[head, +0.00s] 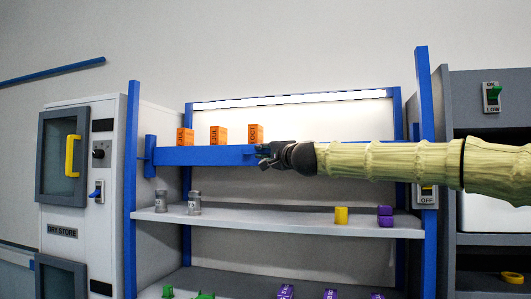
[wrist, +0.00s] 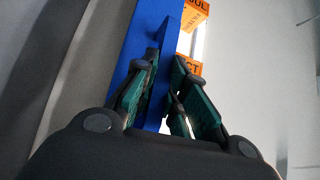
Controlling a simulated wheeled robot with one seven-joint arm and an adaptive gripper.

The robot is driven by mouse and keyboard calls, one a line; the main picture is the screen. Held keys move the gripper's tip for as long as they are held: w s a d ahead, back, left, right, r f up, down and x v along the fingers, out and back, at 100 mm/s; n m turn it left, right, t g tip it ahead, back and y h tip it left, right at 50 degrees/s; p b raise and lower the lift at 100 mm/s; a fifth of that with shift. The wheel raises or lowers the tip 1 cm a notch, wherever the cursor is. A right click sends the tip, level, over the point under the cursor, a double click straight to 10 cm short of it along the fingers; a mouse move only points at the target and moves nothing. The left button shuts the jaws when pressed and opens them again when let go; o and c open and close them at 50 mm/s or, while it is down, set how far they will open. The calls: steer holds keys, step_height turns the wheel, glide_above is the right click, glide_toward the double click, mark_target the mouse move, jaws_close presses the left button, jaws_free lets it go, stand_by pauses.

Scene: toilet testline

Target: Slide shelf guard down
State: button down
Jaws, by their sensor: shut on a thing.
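The shelf guard (head: 200,156) is a blue bar running level across the front of the upper shelf, with the lower part of the orange boxes behind it. Its left end meets a small blue bracket (head: 150,156) by the left post. My gripper (head: 263,155) reaches in from the right and is at the middle of the guard. In the wrist view my gripper (wrist: 165,66) has its green-padded fingers on either side of a blue upright piece of the guard (wrist: 138,38), shut on it. My arm hides much of the guard's right part.
Orange boxes (head: 219,135) stand behind the guard. Blue posts (head: 131,190) flank the rack. A cabinet (head: 68,165) with a yellow handle stands left.

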step_height(320, 180, down, 2)
steer(key=shift+f+b, duration=0.25)
steer(key=shift+b, duration=0.65)
steer(key=c, duration=1.5)
jaws_free()
steer(key=shift+s+r, duration=0.1)
steer(key=shift+o, duration=0.2)
steer(key=v, duration=1.2)
steer(key=shift+d, duration=0.1)
